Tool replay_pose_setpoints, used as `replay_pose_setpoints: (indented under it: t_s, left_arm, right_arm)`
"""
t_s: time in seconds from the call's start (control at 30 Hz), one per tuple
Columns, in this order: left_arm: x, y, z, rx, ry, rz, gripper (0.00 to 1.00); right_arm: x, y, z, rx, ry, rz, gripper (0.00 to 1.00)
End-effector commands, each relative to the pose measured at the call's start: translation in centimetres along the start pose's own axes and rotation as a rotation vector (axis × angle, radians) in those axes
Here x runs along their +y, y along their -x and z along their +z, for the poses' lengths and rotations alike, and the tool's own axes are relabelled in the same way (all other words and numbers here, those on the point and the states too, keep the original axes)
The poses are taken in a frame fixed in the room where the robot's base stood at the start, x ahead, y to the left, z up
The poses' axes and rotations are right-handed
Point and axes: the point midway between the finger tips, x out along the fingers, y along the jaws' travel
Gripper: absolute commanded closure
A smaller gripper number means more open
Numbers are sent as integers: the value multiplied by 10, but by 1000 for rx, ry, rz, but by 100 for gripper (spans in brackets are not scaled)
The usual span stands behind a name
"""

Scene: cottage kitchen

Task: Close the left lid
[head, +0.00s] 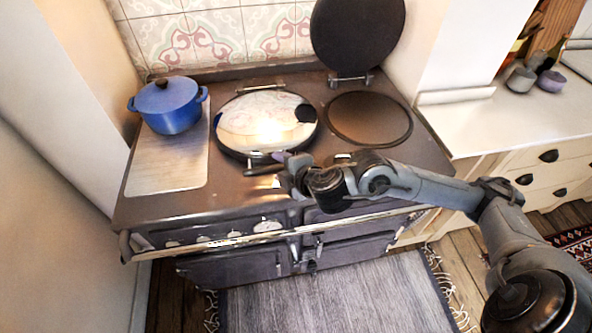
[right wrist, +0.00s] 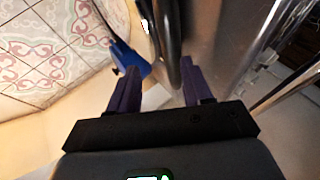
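The left lid (head: 267,122) is a round, shiny chrome lid. It lies down over the left hotplate, flat or nearly flat; I cannot tell whether a small gap is left under its rim. My right gripper (head: 268,163) is at the front edge of this lid, close to its rim and front handle, which it partly hides. In the right wrist view its two fingers (right wrist: 160,88) are spread apart. A dark bar and shiny metal show just beyond them, with no clear grip on anything. My left gripper is out of view.
The right lid (head: 357,35) stands raised, with its dark hotplate (head: 369,118) uncovered. A blue pot (head: 168,105) stands on the metal plate (head: 165,165) at the left; it also shows in the right wrist view (right wrist: 128,58). A front rail and oven doors lie below my gripper.

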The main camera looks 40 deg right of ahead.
Motion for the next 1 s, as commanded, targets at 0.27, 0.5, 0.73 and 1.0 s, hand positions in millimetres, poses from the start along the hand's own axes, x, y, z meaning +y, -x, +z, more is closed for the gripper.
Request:
replay_pose_setpoints:
  t_s: [0.27,0.5,0.73,1.0]
  left_arm:
    - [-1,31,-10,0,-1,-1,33]
    - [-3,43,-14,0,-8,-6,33]
    - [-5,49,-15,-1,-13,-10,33]
    - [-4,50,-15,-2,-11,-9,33]
  right_arm:
    - [3,58,-1,1,5,-4,51]
    - [0,78,-1,1,3,-4,51]
    - [0,87,-1,1,1,-3,51]
    - [-1,89,0,1,0,-3,51]
